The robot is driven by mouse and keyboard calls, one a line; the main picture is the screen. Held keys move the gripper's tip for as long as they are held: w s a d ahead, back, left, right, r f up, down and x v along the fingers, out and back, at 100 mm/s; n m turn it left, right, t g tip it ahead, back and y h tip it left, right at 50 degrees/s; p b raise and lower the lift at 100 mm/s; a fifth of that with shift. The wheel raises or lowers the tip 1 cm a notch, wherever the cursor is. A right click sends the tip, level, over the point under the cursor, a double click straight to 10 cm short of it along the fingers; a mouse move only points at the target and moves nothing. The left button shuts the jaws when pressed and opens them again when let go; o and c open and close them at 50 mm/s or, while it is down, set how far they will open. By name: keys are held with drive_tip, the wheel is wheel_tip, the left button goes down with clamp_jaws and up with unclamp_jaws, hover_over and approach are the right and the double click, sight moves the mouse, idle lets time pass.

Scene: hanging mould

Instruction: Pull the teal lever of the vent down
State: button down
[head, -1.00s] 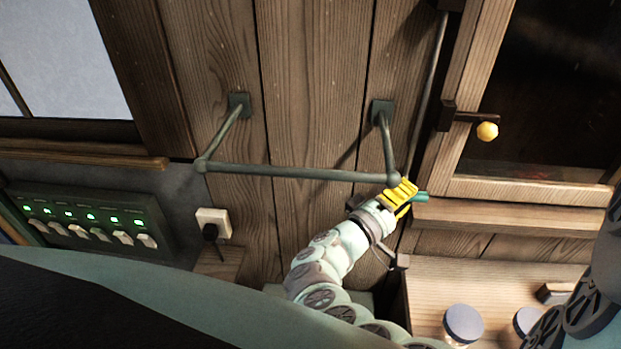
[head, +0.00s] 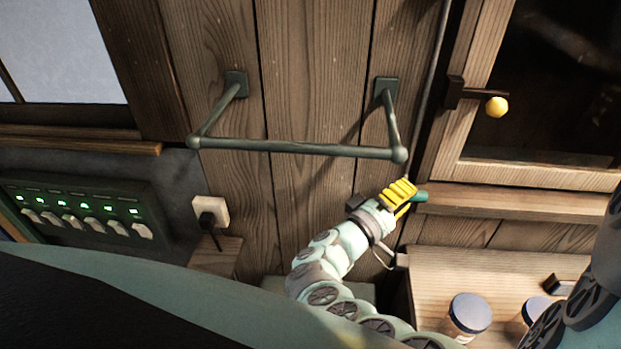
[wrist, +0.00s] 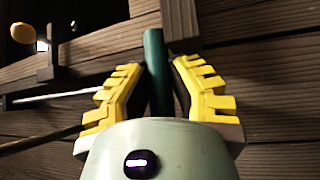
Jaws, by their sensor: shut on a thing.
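The teal lever (head: 421,197) of the vent sticks out to the right of my gripper (head: 402,193) in the head view, below the right end of the grey wall rail. In the wrist view the teal lever (wrist: 154,65) runs between the two yellow-padded fingers of my gripper (wrist: 157,85). The gripper is shut on the lever. A thin rod (head: 433,85) runs down the wall to the lever's area. The rest of the lever is hidden behind the fingers.
A grey rail (head: 290,149) stands out from the wall just above my gripper. A window with a yellow-knobbed latch (head: 497,107) is at the right. Jars (head: 469,314) stand on a wooden shelf (head: 440,281) below. A switch panel (head: 85,213) is at the left.

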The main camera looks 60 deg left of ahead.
drive_tip(key=c, duration=0.8)
unclamp_jaws()
drive_tip(key=shift+w+f, duration=0.1)
drive_tip(key=shift+f, duration=0.15)
drive_tip(key=shift+c, duration=0.2)
drive_tip(key=s+f, duration=0.1)
drive_tip(key=s, duration=1.1)
drive_tip(key=shift+d+f, duration=0.25)
drive_tip(key=shift+d, duration=0.2)
